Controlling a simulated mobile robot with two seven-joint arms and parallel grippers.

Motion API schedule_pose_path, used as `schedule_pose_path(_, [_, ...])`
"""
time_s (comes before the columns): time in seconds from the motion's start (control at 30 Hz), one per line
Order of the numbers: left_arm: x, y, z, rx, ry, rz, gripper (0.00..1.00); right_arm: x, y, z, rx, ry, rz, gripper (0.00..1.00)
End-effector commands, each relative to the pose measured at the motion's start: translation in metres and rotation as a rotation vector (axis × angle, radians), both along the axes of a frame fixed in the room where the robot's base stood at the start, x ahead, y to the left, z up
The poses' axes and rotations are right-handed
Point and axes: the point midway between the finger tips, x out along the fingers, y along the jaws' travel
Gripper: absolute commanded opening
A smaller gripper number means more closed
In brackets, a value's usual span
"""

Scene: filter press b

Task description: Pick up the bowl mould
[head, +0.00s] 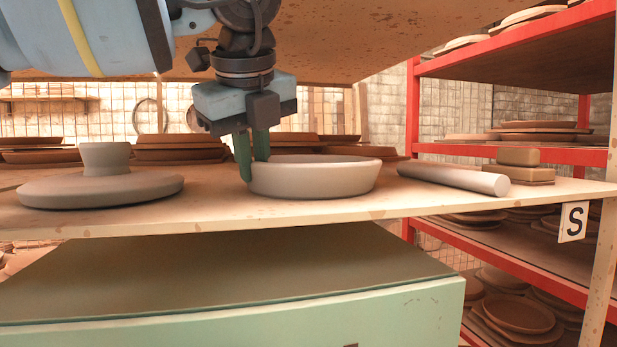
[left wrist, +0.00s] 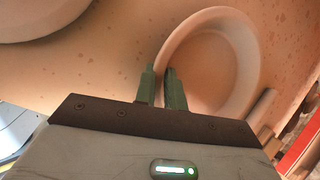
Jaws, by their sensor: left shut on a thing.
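The bowl mould (head: 318,181) is a round, pale grey, shallow open dish. It sits on the wooden shelf board near the middle of the head view. In the left wrist view the bowl mould (left wrist: 240,60) shows from above, with its hollow facing up. My left gripper (head: 252,165) points down at the mould's left rim. Its green fingers are shut on the rim wall, one finger outside and one inside, as the left wrist view of the gripper (left wrist: 161,78) also shows. My right gripper is not in view.
A grey disc mould with a raised knob (head: 100,190) lies left on the board (head: 225,212). A pale cylinder (head: 455,179) and stacked brown blocks (head: 518,166) lie to the right. Another board hangs low overhead. A red rack (head: 410,110) with plates stands right.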

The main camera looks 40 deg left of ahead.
Motion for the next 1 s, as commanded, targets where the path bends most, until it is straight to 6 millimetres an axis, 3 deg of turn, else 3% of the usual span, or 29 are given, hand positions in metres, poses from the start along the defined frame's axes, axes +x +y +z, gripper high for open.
schedule_pose_path(0.27, [0.000,0.000,0.004,0.000,-0.003,0.000,0.00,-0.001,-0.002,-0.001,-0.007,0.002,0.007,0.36])
schedule_pose_path(0.67, [0.000,0.000,0.038,-0.004,-0.005,0.000,0.00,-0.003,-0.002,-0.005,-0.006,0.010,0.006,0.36])
schedule_pose_path(1.0, [-0.053,-0.018,0.041,0.002,-0.006,-0.001,0.00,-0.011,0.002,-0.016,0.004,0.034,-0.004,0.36])
